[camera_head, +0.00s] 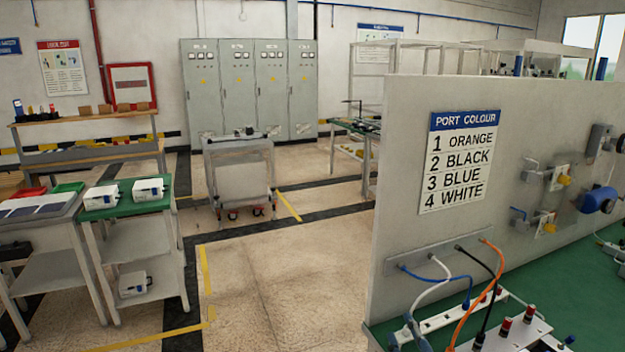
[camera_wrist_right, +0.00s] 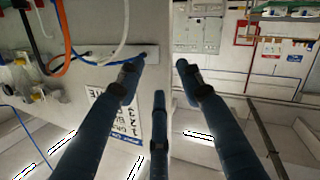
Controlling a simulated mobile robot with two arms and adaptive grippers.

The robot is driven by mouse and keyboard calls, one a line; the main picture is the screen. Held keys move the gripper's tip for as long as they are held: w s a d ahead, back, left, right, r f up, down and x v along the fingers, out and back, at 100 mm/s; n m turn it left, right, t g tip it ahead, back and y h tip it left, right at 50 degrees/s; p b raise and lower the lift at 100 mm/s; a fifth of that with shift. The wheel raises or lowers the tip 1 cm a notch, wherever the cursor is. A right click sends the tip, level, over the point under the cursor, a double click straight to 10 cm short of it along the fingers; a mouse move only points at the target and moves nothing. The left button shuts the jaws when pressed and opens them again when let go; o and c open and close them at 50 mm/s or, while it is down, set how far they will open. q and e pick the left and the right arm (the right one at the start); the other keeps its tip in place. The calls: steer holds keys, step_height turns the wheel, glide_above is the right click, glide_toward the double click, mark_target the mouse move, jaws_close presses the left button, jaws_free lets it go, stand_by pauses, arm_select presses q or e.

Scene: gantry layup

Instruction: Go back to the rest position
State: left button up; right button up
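My right gripper (camera_wrist_right: 160,75) shows in the right wrist view, its dark blue fingers spread apart with nothing between them. That view is upside down, with the wall panel on its left. The strip of cable ports (camera_wrist_right: 152,53) lies beyond the left fingertip; I cannot tell how far. In the head view, blue (camera_head: 432,279), white (camera_head: 432,291), black (camera_head: 494,270) and orange (camera_head: 497,262) cables run from the port strip (camera_head: 388,267) down toward the green bench. My left gripper is not in view in either picture.
The upright panel (camera_head: 400,150) with the port colour sign (camera_head: 462,160) stands on the green bench (camera_head: 590,285) at the right. A grey cart (camera_head: 240,175) and a table with white boxes (camera_head: 148,189) stand left. Open floor (camera_head: 290,270) lies between.

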steer(key=s+d+f+m+g+h, duration=0.1)
steer(key=s+d+f+m+g, duration=0.2)
steer(key=s+f+g, duration=0.75)
steer(key=s+a+f+g, duration=0.1)
steer(key=s+f, duration=0.5)
steer(key=s, duration=0.3)
steer(key=s+f+g, duration=0.2)
steer(key=s+f, duration=0.4)
steer(key=s, duration=0.3)
step_height(320, 180, down, 26)
steer(key=s, duration=0.1)
steer(key=s+d+f+g, duration=0.2)
steer(key=s+d+f, duration=0.1)
steer(key=s+f, duration=1.4)
steer(key=shift+s, duration=0.45)
